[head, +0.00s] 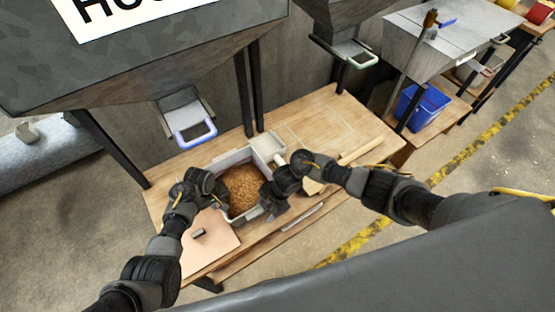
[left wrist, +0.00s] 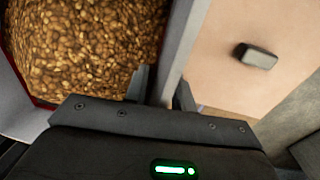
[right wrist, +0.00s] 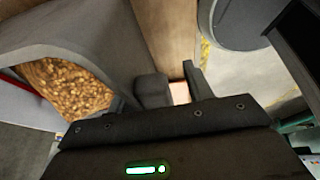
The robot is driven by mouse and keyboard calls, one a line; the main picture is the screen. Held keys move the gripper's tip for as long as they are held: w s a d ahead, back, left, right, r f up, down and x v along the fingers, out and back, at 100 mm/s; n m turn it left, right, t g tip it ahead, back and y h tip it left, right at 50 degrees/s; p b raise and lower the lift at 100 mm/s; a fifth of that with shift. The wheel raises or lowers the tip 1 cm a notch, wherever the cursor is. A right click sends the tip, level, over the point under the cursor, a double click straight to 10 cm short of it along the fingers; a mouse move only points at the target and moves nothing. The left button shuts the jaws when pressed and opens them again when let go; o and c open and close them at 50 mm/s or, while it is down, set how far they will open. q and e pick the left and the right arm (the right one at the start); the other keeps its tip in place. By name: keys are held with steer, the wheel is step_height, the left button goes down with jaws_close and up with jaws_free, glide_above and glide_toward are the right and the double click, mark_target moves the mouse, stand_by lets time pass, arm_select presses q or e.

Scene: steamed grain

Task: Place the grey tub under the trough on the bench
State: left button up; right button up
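The grey tub (head: 236,158), filled with brown grain (head: 243,188), sits on the wooden bench (head: 318,108). My left gripper (head: 212,190) is at its left side; in the left wrist view its fingers (left wrist: 165,92) stand apart on either side of the tub wall (left wrist: 181,45). Firm contact cannot be told. My right gripper (head: 270,200) is at the tub's right side; its fingers (right wrist: 176,90) show a narrow gap with bench behind, close beside the tub wall (right wrist: 105,35). A grey trough with a blue-handled chute (head: 190,128) hangs behind and left of the tub.
A pinkish board (head: 207,243) with a small dark block (head: 198,233) lies left of the tub. Another chute with a pale green handle (head: 358,58) hangs at the back right. The bench's back right has bare room with a marked outline. A blue bin (head: 424,106) stands beyond.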

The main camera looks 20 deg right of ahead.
arm_select(q)
steer(key=shift+d, duration=0.1)
arm_select(e)
steer(key=shift+w, duration=0.1)
steer(key=shift+a, duration=0.1)
arm_select(q)
steer(key=shift+r, duration=0.35)
arm_select(e)
steer(key=shift+r, duration=0.1)
arm_select(q)
step_height(320, 180, up, 11)
steer(key=a, duration=0.1)
steer(key=shift+s, duration=0.25)
arm_select(e)
steer(key=v, duration=1.2)
arm_select(q)
steer(key=shift+a+r, duration=0.1)
steer(key=shift+a, duration=0.05)
